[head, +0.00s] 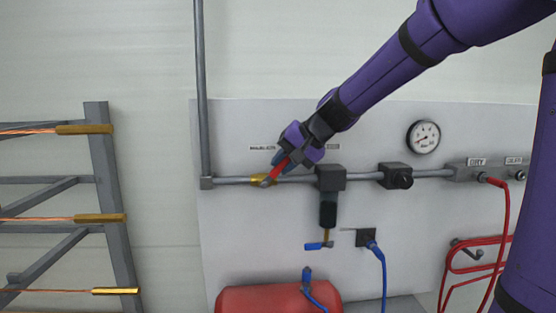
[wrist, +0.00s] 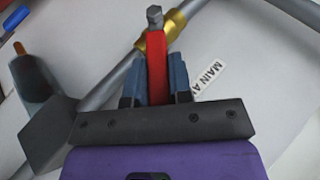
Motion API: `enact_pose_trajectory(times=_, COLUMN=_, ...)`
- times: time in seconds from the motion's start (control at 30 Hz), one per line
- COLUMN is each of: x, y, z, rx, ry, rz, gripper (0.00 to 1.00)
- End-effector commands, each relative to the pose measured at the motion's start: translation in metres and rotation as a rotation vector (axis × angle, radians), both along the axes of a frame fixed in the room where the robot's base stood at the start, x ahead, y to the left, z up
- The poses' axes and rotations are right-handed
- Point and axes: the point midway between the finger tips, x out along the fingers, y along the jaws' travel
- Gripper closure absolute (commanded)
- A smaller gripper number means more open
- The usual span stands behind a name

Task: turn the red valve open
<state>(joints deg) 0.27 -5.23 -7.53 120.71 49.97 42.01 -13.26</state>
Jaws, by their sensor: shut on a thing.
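The red valve's lever (head: 279,171) is on a brass body (head: 259,181) set in the grey pipe on the wall panel. The lever tilts up and to the right from the body, at a slant to the pipe. My gripper (head: 283,162) is shut on the red lever. In the wrist view the lever (wrist: 156,60) sits between the two blue fingers (wrist: 157,75), with its grey pivot end beyond them. The brass body (wrist: 172,27) shows behind that end. The part of the lever nearest the palm is hidden.
A filter unit (head: 329,205) hangs from the pipe just right of the valve. A black regulator (head: 396,176) and a gauge (head: 424,137) are farther right. A red tank (head: 270,299) stands below. A rack (head: 105,190) with copper wires is at left.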

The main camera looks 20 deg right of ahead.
Motion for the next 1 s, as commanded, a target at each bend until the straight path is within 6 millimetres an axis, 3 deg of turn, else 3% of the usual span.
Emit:
enact_pose_trajectory(times=0.4, x=-0.0032, y=-0.0086, z=-0.0102, rx=0.175, ry=-0.054, rz=0.0, gripper=1.0)
enact_pose_trajectory(times=1.0, x=-0.0038, y=-0.0094, z=-0.0123, rx=0.209, ry=-0.065, rz=0.003, gripper=1.0)
